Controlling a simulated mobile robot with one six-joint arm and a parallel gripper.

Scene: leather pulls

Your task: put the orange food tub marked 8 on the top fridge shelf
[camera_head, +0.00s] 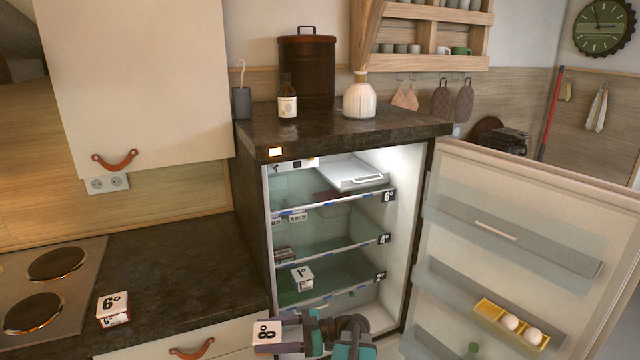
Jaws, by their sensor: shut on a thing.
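The tub marked 8 (267,337) is at the bottom of the head view, its pale numbered face showing and turned sideways, with a reddish-orange edge. My gripper (290,335) is shut on it, in front of and below the open fridge. The fingertips are partly hidden by the tub and the arm. The top fridge shelf (325,206) is a glass shelf with a 6° tag at its right front corner.
The fridge door (520,215) stands wide open at right, with eggs in a yellow holder (505,322). A tub marked 1 (302,276) is on a lower shelf. A tub marked 6 (113,306) is on the counter beside the hob (45,290).

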